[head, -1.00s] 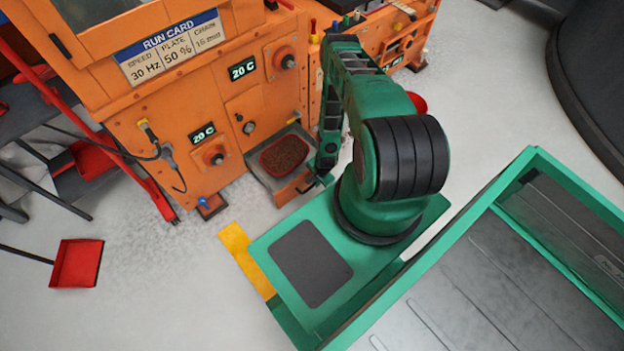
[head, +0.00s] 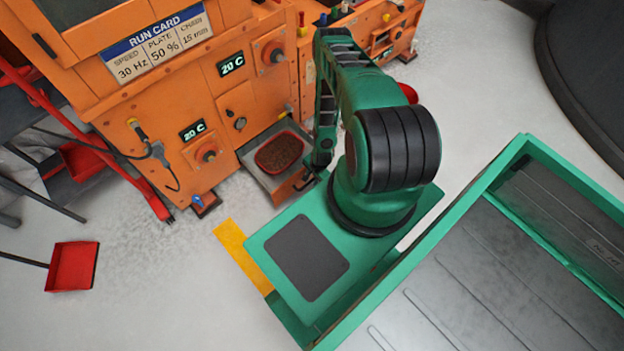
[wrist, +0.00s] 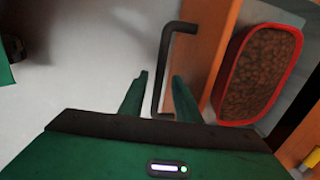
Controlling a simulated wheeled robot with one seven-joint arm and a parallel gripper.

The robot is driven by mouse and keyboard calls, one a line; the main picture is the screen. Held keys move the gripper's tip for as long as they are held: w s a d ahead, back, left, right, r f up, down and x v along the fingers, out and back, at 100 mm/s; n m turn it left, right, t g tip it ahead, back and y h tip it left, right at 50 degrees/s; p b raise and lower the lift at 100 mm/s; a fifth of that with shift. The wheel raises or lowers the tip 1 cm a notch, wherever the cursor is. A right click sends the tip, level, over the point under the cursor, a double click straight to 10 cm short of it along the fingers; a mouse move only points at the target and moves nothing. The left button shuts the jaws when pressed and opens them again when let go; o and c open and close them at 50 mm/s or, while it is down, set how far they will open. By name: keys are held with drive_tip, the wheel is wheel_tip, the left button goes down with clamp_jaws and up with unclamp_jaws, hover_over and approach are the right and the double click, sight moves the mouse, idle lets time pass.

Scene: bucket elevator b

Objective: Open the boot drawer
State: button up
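The boot drawer (head: 268,182) stands pulled out from the base of the orange machine. A red-rimmed tray (head: 278,152) of brown grains sits inside it, and the tray also shows in the wrist view (wrist: 257,75). The drawer's orange front (wrist: 208,45) carries a dark bar handle (wrist: 168,62). My gripper (wrist: 160,76) is open, with one finger on each side of the handle's lower part in the picture. I cannot tell whether either finger touches the handle. In the head view my own arm partly hides the gripper and handle.
The orange machine (head: 150,105) has knobs, displays and a hanging cable on its front. A red dustpan (head: 72,266) lies on the floor at left. A yellow floor strip (head: 240,255) lies in front of the machine.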

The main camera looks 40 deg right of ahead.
drive_tip(key=shift+r, duration=0.1)
wheel_tip(320, 180, up, 10)
drive_tip(key=s, duration=0.2)
drive_tip(key=shift+r, duration=0.15)
idle(0.3)
